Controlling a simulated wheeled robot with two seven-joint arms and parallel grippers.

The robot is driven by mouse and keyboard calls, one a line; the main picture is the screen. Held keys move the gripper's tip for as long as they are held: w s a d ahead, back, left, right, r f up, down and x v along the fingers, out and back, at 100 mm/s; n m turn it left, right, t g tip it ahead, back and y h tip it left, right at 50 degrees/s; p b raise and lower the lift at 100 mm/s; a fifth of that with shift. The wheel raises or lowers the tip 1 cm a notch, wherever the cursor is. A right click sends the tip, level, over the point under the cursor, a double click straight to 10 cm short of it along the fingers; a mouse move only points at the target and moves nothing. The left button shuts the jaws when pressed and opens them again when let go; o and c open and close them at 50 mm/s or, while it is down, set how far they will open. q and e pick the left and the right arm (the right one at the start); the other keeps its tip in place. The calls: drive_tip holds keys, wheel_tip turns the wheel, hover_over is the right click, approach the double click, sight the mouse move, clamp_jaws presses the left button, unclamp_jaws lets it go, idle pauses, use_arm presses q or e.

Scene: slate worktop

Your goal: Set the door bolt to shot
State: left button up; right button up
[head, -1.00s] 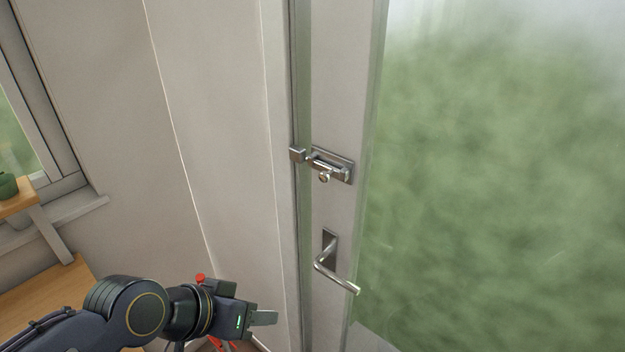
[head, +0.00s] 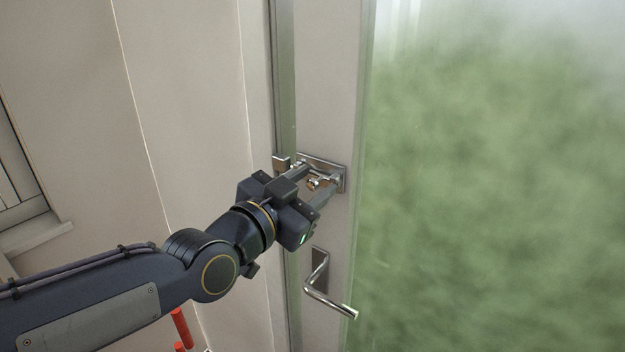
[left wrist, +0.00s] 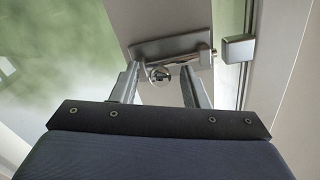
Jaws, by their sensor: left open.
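The metal door bolt (head: 336,173) is mounted on the pale door frame, its plate tilted in the head view. Its round knob (head: 313,183) hangs at the front; it also shows in the left wrist view (left wrist: 160,73). The square keeper (head: 281,162) is on the frame to the left; in the left wrist view the keeper (left wrist: 238,48) is right of the rod end, with a small gap. My left gripper (head: 315,184) is open, one finger on each side of the knob. I cannot tell whether either finger touches it. My right gripper is out of view.
A lever handle (head: 322,287) sticks out below the bolt. The glass pane (head: 490,180) fills the right side. A window (head: 18,170) is at the far left. A red-orange post (head: 181,327) stands below my left arm.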

use_arm(q)
drive_tip(key=shift+w+d, duration=0.45)
drive_tip(key=shift+w, duration=0.1)
clamp_jaws()
drive_tip(key=shift+s+a, duration=0.1)
drive_tip(key=shift+a, duration=0.05)
